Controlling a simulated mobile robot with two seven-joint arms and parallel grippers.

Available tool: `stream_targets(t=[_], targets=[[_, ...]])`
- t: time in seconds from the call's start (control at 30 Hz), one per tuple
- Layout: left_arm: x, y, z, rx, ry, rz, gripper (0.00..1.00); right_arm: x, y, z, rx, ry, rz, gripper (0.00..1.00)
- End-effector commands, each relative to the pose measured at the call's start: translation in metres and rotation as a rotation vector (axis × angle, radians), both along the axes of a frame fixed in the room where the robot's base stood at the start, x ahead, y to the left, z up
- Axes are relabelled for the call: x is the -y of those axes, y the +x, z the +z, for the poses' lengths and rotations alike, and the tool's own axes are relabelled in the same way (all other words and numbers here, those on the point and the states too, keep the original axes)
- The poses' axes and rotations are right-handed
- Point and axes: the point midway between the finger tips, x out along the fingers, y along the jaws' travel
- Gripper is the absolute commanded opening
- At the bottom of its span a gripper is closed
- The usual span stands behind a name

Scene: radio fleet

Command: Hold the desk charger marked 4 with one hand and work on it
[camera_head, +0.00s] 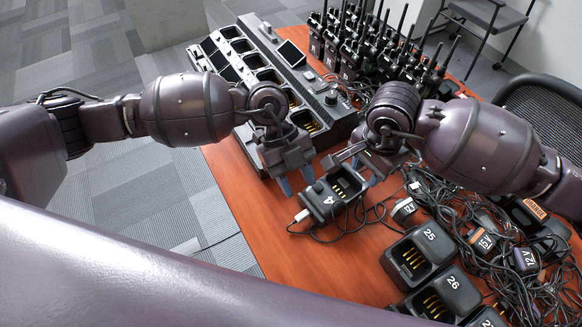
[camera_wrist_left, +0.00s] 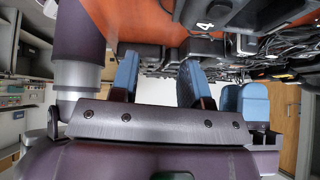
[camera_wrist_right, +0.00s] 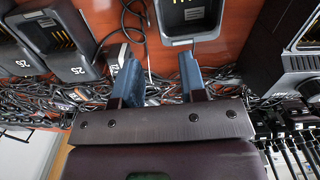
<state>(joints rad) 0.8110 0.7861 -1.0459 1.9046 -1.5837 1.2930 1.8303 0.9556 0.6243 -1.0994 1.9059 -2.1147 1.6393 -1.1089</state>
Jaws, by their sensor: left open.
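The black desk charger marked 4 (camera_head: 333,196) sits upright on the orange-brown table, its slot empty and a white plug by its left side. It also shows at the top of the left wrist view (camera_wrist_left: 228,16) and of the right wrist view (camera_wrist_right: 190,30). My left gripper (camera_head: 297,181) is open and empty, with its blue fingertips just left of and behind the charger. My right gripper (camera_head: 356,171) is open and empty at the charger's back right. In the right wrist view its fingers point toward the charger, with nothing between them. I cannot tell whether either gripper touches the charger.
A long multi-slot charger (camera_head: 262,75) stands behind. Several radios (camera_head: 365,45) stand upright at the back. Tangled cables (camera_head: 450,205) and labelled adapters lie to the right. Chargers 25 (camera_head: 412,255) and 26 (camera_head: 440,296) stand at front right. The table's front left is clear.

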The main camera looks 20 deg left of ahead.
Motion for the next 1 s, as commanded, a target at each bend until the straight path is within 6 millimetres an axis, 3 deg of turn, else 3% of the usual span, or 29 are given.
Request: stream_targets(t=[0.13, 0.37, 0.8, 1.0], targets=[[-0.013, 0.016, 0.001, 0.035, 0.093, 0.013, 0.43, 0.0, 0.0, 0.0, 0.0, 0.0, 0.0, 0.38], [-0.017, 0.02, 0.001, 0.045, 0.119, 0.019, 0.43, 0.0, 0.0, -0.012, -0.002, 0.0, -0.002, 0.38], [-0.017, 0.019, 0.002, 0.044, 0.116, 0.018, 0.43, 0.0, -0.001, -0.079, -0.003, -0.001, -0.002, 0.38], [-0.016, 0.019, 0.002, 0.044, 0.116, 0.018, 0.43, 0.0, 0.0, -0.1, -0.001, 0.0, -0.002, 0.38]])
